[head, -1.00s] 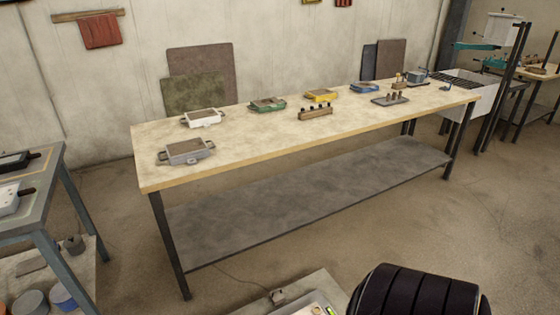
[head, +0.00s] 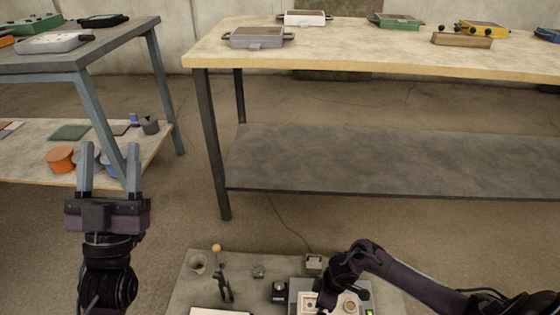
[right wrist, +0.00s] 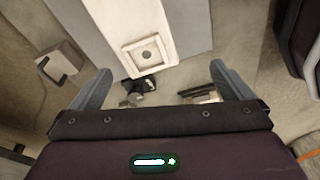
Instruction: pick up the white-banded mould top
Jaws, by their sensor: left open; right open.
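A white mould (head: 305,18) lies at the far left of the long wooden table, at the top of the head view. A pale mould piece (head: 52,42) lies on the left bench. I cannot tell for certain which one is the white-banded mould top. My left gripper (head: 110,162) is open and empty, upright in front of the left bench and well short of both pieces. My right gripper (right wrist: 160,88) is open and empty in the right wrist view. In the head view its jaws are hidden low at the centre. Neither gripper touches a mould.
The long wooden table (head: 330,62) also holds grey (head: 257,38), green (head: 397,21) and yellow (head: 480,28) moulds. Its lower shelf (head: 390,160) is bare. The left bench (head: 40,62) has a lower shelf with pots, including an orange one (head: 60,159). Floor shows between bench and table.

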